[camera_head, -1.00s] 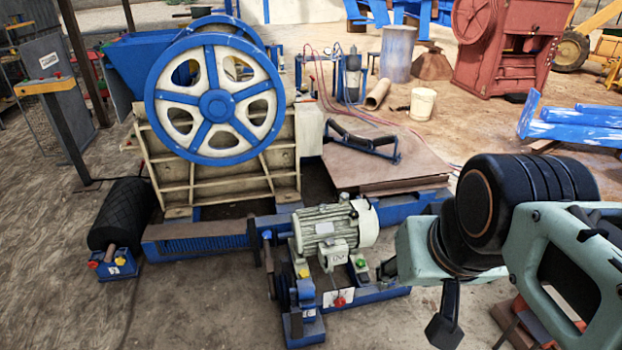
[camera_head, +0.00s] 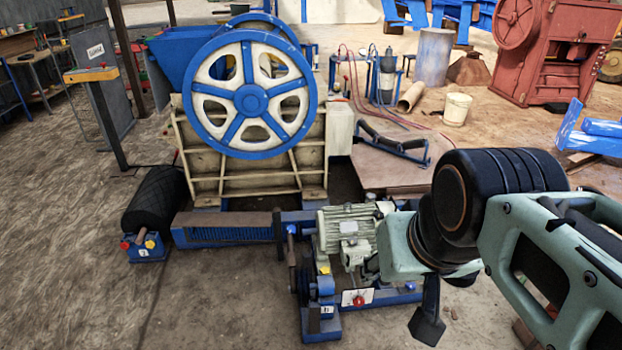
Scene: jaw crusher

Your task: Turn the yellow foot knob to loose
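The grey electric motor (camera_head: 345,228) sits on a blue base frame (camera_head: 385,299) in front of the crusher. A small yellow knob (camera_head: 324,270) shows low at the motor's left front; its setting is too small to read. A blue knob (camera_head: 292,229) is behind it to the left, and a red knob (camera_head: 358,301) is on a white plate in front. My gripper (camera_head: 428,322) shows only as a dark finger-like part below my wrist, right of the motor and apart from the yellow knob. Its opening is hidden. My wrist covers the motor's right end.
The jaw crusher with its blue and white flywheel (camera_head: 250,92) stands behind the motor. A small blue box (camera_head: 148,252) with a red and a yellow knob sits at left by a black roller (camera_head: 155,205). The floor at front left is clear.

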